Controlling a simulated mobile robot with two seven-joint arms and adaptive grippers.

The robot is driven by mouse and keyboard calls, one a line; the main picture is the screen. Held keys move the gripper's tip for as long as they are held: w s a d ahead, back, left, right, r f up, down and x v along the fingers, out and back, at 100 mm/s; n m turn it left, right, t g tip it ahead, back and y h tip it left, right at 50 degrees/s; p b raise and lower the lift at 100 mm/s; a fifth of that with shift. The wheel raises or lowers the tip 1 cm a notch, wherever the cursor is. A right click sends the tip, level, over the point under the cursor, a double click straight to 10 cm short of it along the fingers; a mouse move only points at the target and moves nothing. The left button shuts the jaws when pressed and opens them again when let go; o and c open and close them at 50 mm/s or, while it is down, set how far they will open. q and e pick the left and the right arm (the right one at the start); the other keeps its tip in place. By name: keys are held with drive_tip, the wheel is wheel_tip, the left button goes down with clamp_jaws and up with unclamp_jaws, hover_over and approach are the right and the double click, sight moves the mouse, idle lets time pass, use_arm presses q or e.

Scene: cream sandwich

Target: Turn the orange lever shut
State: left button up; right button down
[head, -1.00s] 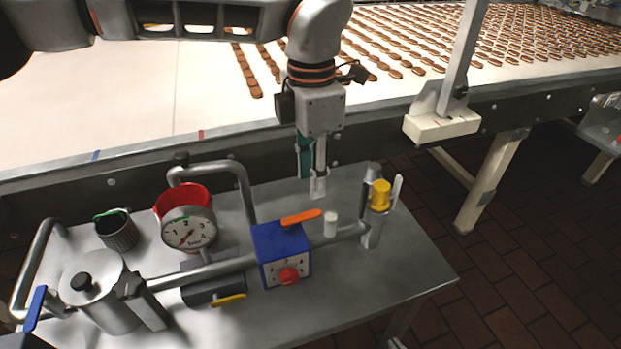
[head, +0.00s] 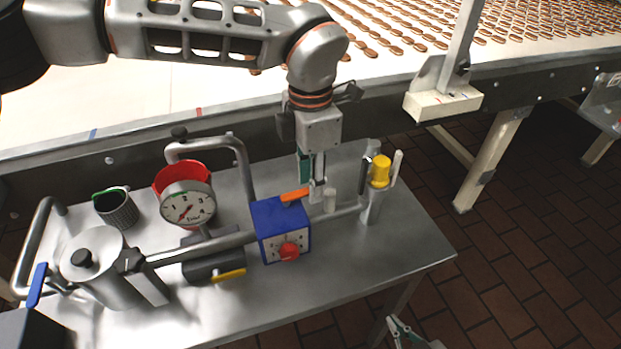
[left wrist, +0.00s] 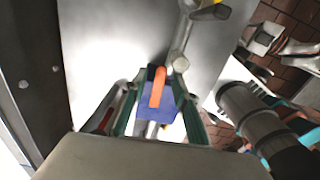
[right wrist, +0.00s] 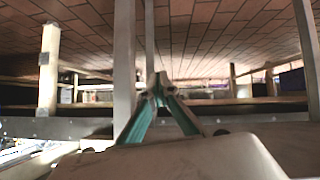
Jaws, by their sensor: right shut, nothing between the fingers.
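The orange lever (head: 295,194) lies on top of the blue valve box (head: 283,230), pointing roughly along the pipe. The left wrist view shows the lever (left wrist: 158,86) over the blue box (left wrist: 158,103), between the spread fingers of my left gripper (left wrist: 155,92). In the head view, my left gripper (head: 317,188) points down at the lever's right end and partly hides it. I cannot tell whether the fingers touch the lever. My right gripper (head: 402,330) is low at the bottom edge, away from the lever. Its fingertips meet in the right wrist view (right wrist: 159,90).
A red-cased dial gauge (head: 187,205), a lidded metal pot (head: 95,262) and a yellow-capped fitting (head: 380,172) stand on the metal table (head: 330,290). A conveyor with biscuits (head: 400,43) runs behind.

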use_arm(q)
clamp_jaws()
use_arm(e)
drive_tip(key=shift+s+f, duration=0.1)
drive_tip(key=shift+s, duration=0.05)
drive_tip(key=shift+s, duration=0.1)
